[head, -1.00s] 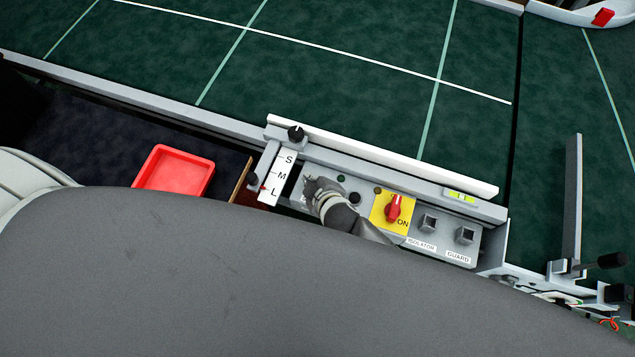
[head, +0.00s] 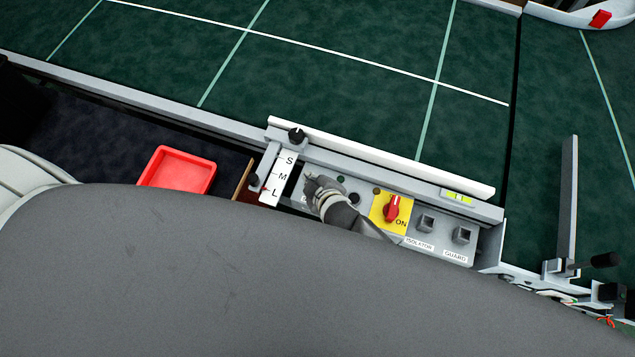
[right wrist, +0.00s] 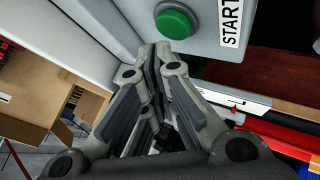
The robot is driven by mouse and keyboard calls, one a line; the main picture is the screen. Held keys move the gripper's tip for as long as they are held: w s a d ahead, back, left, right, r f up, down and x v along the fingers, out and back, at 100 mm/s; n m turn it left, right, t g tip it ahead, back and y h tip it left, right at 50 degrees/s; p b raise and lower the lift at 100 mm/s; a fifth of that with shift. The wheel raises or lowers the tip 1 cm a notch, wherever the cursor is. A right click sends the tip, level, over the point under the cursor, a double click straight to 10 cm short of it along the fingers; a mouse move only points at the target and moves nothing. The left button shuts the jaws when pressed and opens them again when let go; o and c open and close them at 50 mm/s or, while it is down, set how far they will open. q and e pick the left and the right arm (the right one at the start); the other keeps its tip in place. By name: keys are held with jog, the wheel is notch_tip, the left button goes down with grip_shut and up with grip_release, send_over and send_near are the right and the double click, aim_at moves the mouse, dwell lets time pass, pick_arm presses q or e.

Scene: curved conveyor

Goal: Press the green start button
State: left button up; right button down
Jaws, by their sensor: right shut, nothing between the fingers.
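The green start button (right wrist: 174,21) shows whole in the right wrist view, round in a dark ring on a grey panel, beside a START label (right wrist: 231,22). My right gripper (right wrist: 155,50) is shut and empty, with its fingertips just below the button in that view. A gap or contact with the panel cannot be told. In the head view my right gripper (head: 314,186) is over the left part of the control panel (head: 398,229). It hides the button and part of a label there. My left gripper is not in view.
A red rotary switch (head: 391,208) on a yellow plate, two dark square controls and an S-M-L scale (head: 280,176) sit close around the gripper. A red tray (head: 177,169) is at left. The green conveyor belt (head: 330,65) beyond is empty near the panel.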

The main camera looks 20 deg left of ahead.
jog(key=shift+r+p, duration=2.5)
jog(key=shift+r, duration=0.1)
jog(key=shift+f, duration=0.1)
